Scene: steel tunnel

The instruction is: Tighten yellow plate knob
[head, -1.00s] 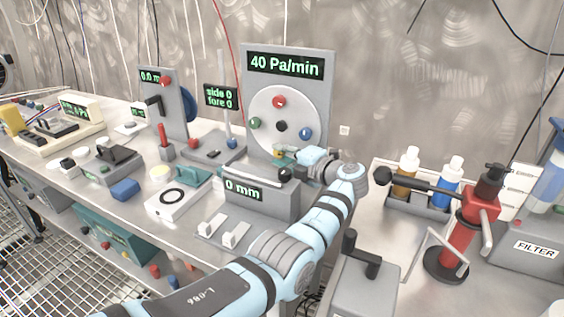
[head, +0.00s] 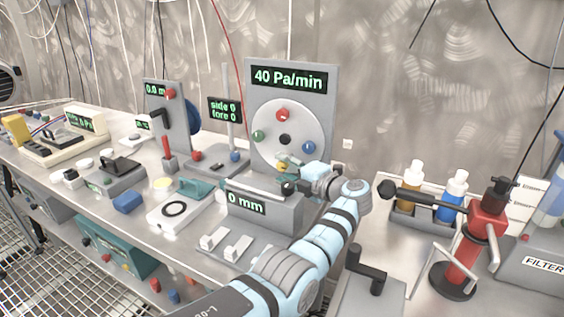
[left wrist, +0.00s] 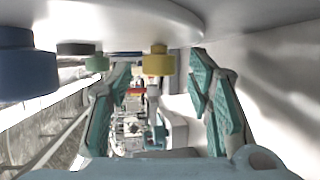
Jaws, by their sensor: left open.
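The yellow knob (head: 281,168) sits at the bottom of a round pale plate (head: 264,115) under a "40 Pa/min" display. My left gripper (head: 288,164) is at the plate's lower edge and partly hides the knob in the head view. In the left wrist view the yellow knob (left wrist: 158,60) hangs between the two spread teal fingers of my left gripper (left wrist: 160,82), with visible space on both sides. The gripper is open. The red knob (head: 282,115), green knob (head: 258,135), blue knob (head: 308,147) and black centre (head: 284,139) are uncovered. My right gripper is out of view.
A grey "0 mm" block (head: 265,212) stands just below the gripper. A red pump (head: 465,255) and a bottle rack (head: 425,217) stand at right.

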